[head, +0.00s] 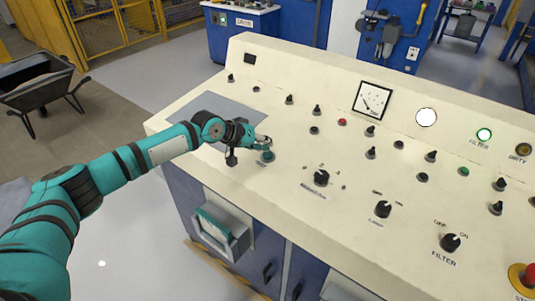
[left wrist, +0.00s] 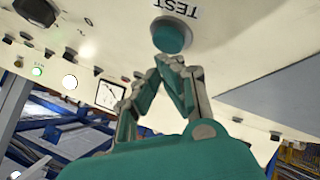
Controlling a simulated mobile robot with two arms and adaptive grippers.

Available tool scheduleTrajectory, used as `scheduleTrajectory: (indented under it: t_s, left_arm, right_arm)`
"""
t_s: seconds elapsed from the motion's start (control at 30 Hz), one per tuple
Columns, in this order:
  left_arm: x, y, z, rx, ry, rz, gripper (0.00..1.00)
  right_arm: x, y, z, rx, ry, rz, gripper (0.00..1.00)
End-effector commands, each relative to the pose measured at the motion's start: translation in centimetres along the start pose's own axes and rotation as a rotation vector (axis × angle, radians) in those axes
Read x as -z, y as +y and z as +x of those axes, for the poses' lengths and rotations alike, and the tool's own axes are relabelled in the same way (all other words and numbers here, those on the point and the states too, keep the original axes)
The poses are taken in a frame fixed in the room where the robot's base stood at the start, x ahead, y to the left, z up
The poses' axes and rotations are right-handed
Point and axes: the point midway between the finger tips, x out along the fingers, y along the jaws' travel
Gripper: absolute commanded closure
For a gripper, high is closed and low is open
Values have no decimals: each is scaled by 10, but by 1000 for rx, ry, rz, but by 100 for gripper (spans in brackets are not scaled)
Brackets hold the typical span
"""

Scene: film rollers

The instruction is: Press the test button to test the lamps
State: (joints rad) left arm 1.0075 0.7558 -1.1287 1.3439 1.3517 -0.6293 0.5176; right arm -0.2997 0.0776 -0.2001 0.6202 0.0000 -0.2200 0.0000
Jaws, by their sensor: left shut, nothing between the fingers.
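The teal round test button (head: 268,156) sits on the cream sloping control panel (head: 225,175), near its left front part. In the left wrist view the button (left wrist: 171,36) shows beside the upside-down TEST label (left wrist: 176,8). My left gripper (head: 265,143) is shut and empty, with its fingertips (left wrist: 168,63) right at the button; I cannot tell whether they touch it. A white lamp (head: 426,117) is bright. The FILTER lamp (head: 484,135) glows pale with a green rim. The DIRTY lamp (head: 523,149) looks dull yellow-brown. My right gripper is not in view.
Several black knobs stand on the panel, including a front rotary knob (head: 321,178) to the right of the button. A gauge (head: 372,100) is on the raised back. A red stop button (head: 529,276) is at the lower right. A wheelbarrow (head: 38,85) stands at the left.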

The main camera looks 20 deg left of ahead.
Motion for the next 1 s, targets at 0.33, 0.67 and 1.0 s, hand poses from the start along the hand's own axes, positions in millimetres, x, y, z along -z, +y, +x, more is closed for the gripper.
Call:
scheduleTrajectory:
  t_s: [0.33,0.67,1.0]
  left_arm:
    - [-3,-2,3,0,-1,0,100]
    - [-4,-3,5,0,-1,0,100]
    - [-6,-5,8,0,-1,0,100]
  right_arm:
    - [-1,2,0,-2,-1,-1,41]
    - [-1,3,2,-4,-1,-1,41]
    - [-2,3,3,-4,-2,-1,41]
